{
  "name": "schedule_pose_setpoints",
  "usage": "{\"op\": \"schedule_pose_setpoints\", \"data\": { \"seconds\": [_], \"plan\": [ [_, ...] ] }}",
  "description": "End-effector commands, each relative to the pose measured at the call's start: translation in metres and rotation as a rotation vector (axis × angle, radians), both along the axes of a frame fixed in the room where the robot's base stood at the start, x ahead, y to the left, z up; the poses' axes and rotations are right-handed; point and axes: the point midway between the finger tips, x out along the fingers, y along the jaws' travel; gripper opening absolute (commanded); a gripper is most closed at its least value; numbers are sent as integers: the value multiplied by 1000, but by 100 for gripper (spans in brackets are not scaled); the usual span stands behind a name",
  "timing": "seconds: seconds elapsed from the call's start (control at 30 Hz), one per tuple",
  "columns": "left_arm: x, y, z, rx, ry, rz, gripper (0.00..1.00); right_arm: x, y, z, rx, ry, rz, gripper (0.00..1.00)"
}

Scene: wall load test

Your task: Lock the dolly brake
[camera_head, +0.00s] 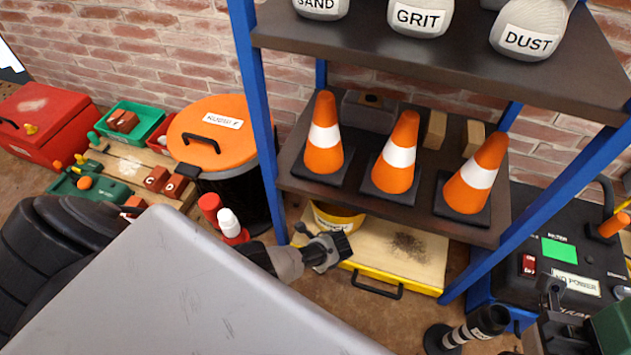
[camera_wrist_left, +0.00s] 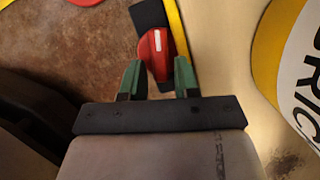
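The dolly (camera_head: 415,275) is a low wooden platform with a yellow edge and a black handle, on the floor under the shelf unit. In the left wrist view, a red knob (camera_wrist_left: 154,52) with a white mark sits on a dark plate beside the dolly's yellow edge (camera_wrist_left: 178,32). My left gripper (camera_wrist_left: 158,78) is open, its green fingers on either side of the knob's near end. I cannot tell whether they touch it. In the head view, my left gripper (camera_head: 338,248) is at the dolly's left front edge and hides the knob.
A yellow bucket (camera_head: 340,217) stands on the dolly, close to my left gripper. Blue shelf posts (camera_head: 257,110) and a shelf with three cones (camera_head: 325,135) are above. A power unit (camera_head: 560,265) stands right.

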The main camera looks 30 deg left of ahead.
Motion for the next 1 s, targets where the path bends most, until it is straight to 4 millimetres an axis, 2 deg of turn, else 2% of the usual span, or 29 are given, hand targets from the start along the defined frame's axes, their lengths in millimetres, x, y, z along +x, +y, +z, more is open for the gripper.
{"op": "schedule_pose_setpoints", "data": {
  "seconds": [0.67,0.87,1.0],
  "plan": [
    [5,1,2,-1,-14,-18,43,0,0,0,1,-1,-1,0],
    [0,1,3,-1,-15,-203,43,0,0,5,1,-1,0,0],
    [-6,3,1,0,-12,-438,43,0,0,4,0,0,0,0]
  ]
}}
